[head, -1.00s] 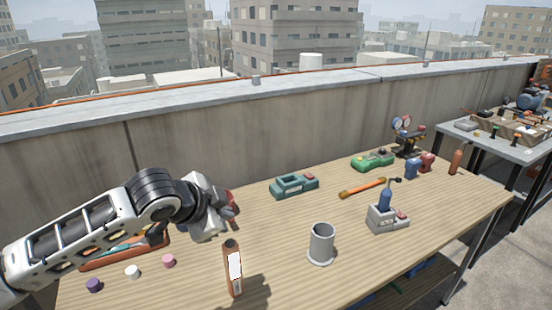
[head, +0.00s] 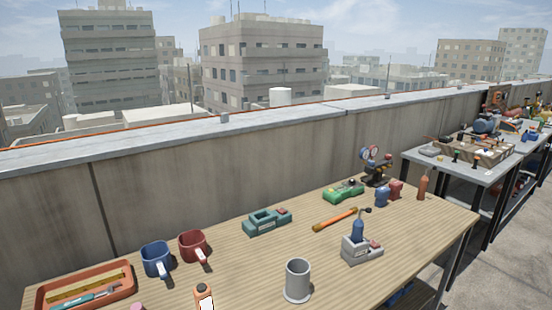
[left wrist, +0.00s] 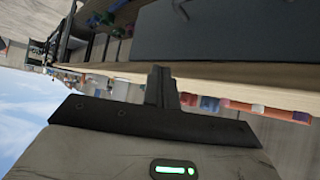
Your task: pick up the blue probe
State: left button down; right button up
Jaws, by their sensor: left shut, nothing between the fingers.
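The blue probe (head: 357,230) stands upright in a grey holder (head: 362,250) on the right half of the wooden workbench (head: 240,270). Its lower end is hidden inside the holder. My left gripper is out of the head view. In the left wrist view its dark fingers (left wrist: 161,85) are together with nothing between them. I cannot pick out the probe in the wrist view. My right gripper is in neither view.
A grey cup (head: 298,281) stands left of the holder. An orange-handled tool (head: 335,220), green device (head: 343,191) and gauge stand (head: 376,166) lie behind it. A parapet runs behind.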

aim_at(358, 225)
jog(key=k, duration=0.55)
jog(key=z, duration=1.9)
jog(key=i, duration=3.1)
jog(key=u, duration=3.1)
